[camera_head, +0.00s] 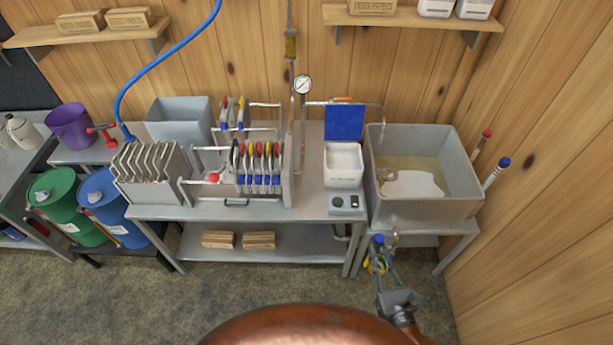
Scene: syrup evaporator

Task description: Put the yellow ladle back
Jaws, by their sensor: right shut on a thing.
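My right gripper (384,266) is low in front of the grey tank, at the lower right of the picture. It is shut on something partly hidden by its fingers. A small yellow part, which looks like the yellow ladle (371,267), shows at the fingers' left side. The rest of the ladle's shape is too small or hidden to make out. A blue knob (378,239) shows just above the fingertips; I cannot tell whether it touches them. My left gripper is not in view.
The grey tank (423,210) holds amber liquid and stands on a metal stand. Two white rods with red (486,134) and blue (503,162) tips stand at its right, by the wooden wall. A metal bench (300,207) with a filter press stands left. Floor is clear below the gripper.

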